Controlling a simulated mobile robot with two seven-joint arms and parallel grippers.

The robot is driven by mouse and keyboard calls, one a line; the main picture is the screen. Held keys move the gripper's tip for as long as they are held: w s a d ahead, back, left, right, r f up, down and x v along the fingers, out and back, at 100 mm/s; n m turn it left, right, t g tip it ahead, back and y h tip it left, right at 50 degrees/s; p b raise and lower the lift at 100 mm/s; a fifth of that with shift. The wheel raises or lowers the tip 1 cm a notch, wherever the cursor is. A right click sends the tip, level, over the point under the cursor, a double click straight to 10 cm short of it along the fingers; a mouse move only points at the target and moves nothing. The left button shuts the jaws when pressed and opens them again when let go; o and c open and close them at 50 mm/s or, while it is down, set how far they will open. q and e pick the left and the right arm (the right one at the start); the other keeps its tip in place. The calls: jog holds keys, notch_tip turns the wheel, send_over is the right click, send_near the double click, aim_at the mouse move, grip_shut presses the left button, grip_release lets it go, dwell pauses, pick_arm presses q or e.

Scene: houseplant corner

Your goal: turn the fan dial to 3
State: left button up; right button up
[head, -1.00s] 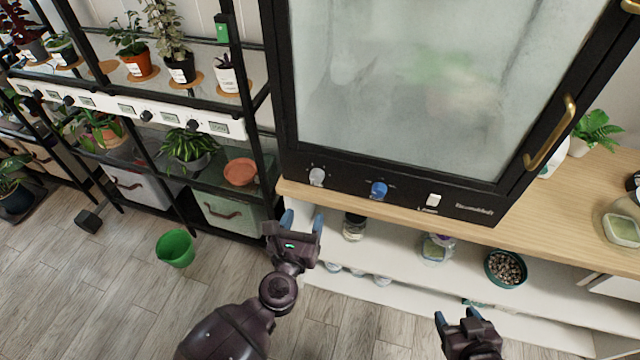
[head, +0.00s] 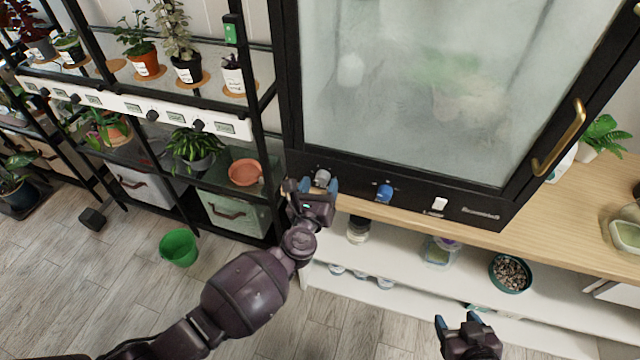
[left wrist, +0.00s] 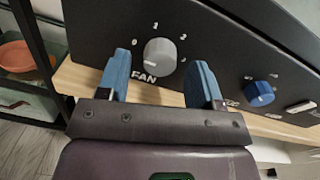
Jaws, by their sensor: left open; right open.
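The grey fan dial (left wrist: 160,57) sits on the black front panel of the cabinet, with the word FAN below it and the marks 0, 1, 2 and 3 around it. Its exact pointer setting is hard to make out. In the head view the dial (head: 322,177) shows just beyond my left gripper (head: 318,188). My left gripper is open, and in the left wrist view its blue fingertips (left wrist: 163,82) stand to either side of and below the dial, apart from it. My right gripper (head: 456,322) is open and empty, low in the head view.
A blue knob (head: 384,192) and a white switch (head: 439,204) are to the right on the same panel. The wooden top (head: 400,214) juts out below the panel. A black plant rack (head: 262,130) stands close on the left.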

pick_arm(q)
jog(key=shift+w+d, duration=0.1)
jog(key=shift+w, duration=0.3)
jog(key=c, duration=0.9)
